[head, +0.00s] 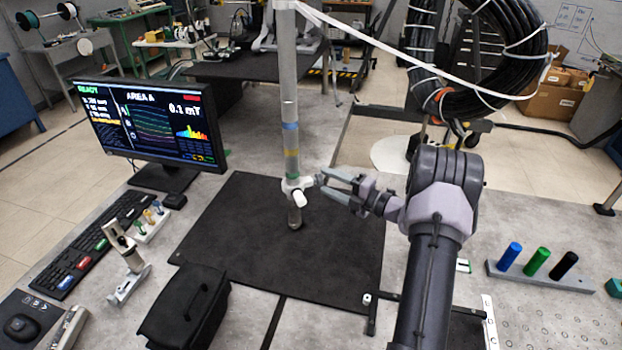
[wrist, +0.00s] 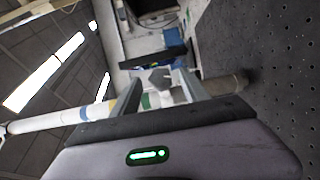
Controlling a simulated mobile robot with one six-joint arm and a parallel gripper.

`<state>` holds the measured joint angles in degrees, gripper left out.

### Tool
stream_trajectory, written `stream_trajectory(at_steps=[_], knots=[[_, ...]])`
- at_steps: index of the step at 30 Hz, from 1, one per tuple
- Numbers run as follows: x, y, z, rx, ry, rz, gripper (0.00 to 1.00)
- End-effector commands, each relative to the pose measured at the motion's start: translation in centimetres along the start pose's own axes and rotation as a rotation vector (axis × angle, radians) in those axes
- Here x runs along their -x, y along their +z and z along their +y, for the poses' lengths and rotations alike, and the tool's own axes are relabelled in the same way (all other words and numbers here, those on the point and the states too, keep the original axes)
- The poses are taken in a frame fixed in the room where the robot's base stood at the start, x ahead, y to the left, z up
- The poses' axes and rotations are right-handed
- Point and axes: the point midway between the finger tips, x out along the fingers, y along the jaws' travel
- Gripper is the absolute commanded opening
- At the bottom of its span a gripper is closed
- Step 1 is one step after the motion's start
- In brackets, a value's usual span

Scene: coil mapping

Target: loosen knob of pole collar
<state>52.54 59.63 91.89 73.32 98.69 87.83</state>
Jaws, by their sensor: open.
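The light grey pole (head: 289,100) stands upright on the black mat, with blue, yellow and green bands. The white pole collar (head: 292,184) sits around its lower part, with a white stub pointing toward the camera. A small grey knob (head: 319,179) is on the collar's right side. My gripper (head: 327,182) reaches in from the right, open, with its fingertips close to the knob. In the wrist view, the grey knob (wrist: 160,78) shows between the two open fingers of my gripper (wrist: 161,85). Whether the fingers touch it, I cannot tell.
A monitor (head: 150,122) and keyboard (head: 95,245) stand left of the black mat (head: 340,255). A black case (head: 187,308) lies at the front left. A rack (head: 540,277) with coloured cylinders is at the right. A cable coil (head: 475,60) hangs behind my arm.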

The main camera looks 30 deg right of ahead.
Motion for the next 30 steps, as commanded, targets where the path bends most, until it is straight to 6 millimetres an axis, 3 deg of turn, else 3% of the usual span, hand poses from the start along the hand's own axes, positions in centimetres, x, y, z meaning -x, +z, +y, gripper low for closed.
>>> stream_trajectory(at_steps=[3,9,20,28,30], knots=[[-2.8,-0.1,-0.2,0.002,0.0,0.004,0.53],[-5.7,-0.1,-0.1,0.001,0.0,0.001,0.53],[-6.4,0.0,0.1,0.0,0.0,0.001,0.53],[-6.4,-0.1,0.0,0.0,0.0,0.001,0.0],[-6.4,-0.1,0.0,0.0,0.0,0.001,0.0]])
